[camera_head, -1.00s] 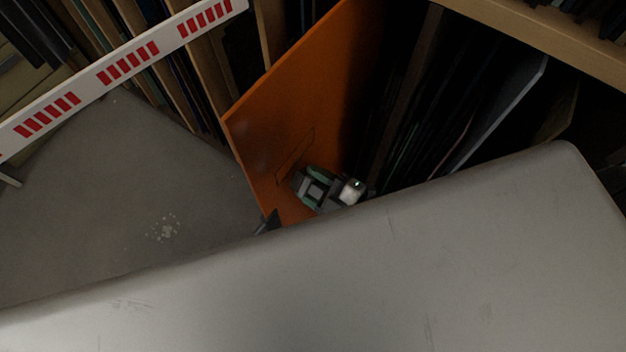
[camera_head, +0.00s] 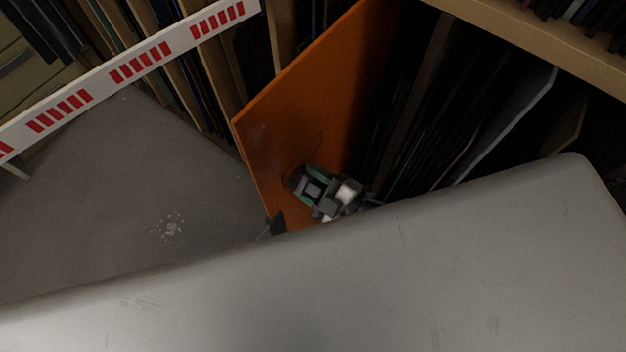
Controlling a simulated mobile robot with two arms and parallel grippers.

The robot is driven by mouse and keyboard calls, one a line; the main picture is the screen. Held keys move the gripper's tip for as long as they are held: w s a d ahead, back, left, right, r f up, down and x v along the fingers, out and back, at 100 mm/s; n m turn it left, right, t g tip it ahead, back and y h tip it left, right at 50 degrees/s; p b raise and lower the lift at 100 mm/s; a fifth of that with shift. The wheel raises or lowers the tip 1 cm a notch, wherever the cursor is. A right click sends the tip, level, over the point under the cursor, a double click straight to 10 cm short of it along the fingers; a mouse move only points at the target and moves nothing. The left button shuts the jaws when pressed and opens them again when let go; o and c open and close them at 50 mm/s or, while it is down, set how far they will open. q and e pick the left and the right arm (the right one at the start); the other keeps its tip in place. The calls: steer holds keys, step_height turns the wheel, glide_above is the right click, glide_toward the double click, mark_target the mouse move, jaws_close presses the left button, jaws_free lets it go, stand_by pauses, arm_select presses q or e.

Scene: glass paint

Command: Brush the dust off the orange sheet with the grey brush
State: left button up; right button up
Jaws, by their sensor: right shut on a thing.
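The orange sheet (camera_head: 300,105) stands upright and tilted in the rack, in the upper middle of the head view. A thin dark outline and a faint pale patch show on its face. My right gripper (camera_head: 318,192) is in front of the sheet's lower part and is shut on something. A small dark piece (camera_head: 277,224) shows at the sheet's lower left corner; it may be part of the grey brush, but I cannot tell. The rest of the brush is not clearly visible. My left gripper is not in view.
A large grey surface (camera_head: 330,280) fills the foreground and hides what lies below. A white bar with red marks (camera_head: 140,62) crosses the upper left. Dark sheets stand in the rack right of the orange one, by a pale sheet (camera_head: 508,122). Grey floor (camera_head: 110,180) with pale specks is open at left.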

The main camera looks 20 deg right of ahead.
mark_target(308, 160)
steer(key=shift+w+d+p, duration=0.15)
steer(key=shift+w+d, duration=0.45)
steer(key=shift+d, duration=0.2)
steer(key=shift+w+d+p, duration=0.15)
steer(key=shift+w+d, duration=0.4)
steer(key=shift+d, duration=0.25)
steer(key=shift+w+r, duration=0.1)
steer(key=shift+w, duration=0.05)
steer(key=shift+a, duration=0.1)
steer(key=shift+s+a+p, duration=0.25)
steer(key=shift+s+a, duration=0.4)
steer(key=shift+a, duration=0.2)
steer(key=shift+s+a+p, duration=0.2)
steer(key=shift+s+a, duration=0.4)
steer(key=shift+a, duration=0.2)
steer(key=shift+d, duration=0.1)
steer(key=shift+s+d, duration=0.25)
steer(key=shift+s, duration=0.2)
steer(key=shift+p+v, duration=0.45)
steer(key=shift+v, duration=1.9)
steer(key=shift+d, duration=0.1)
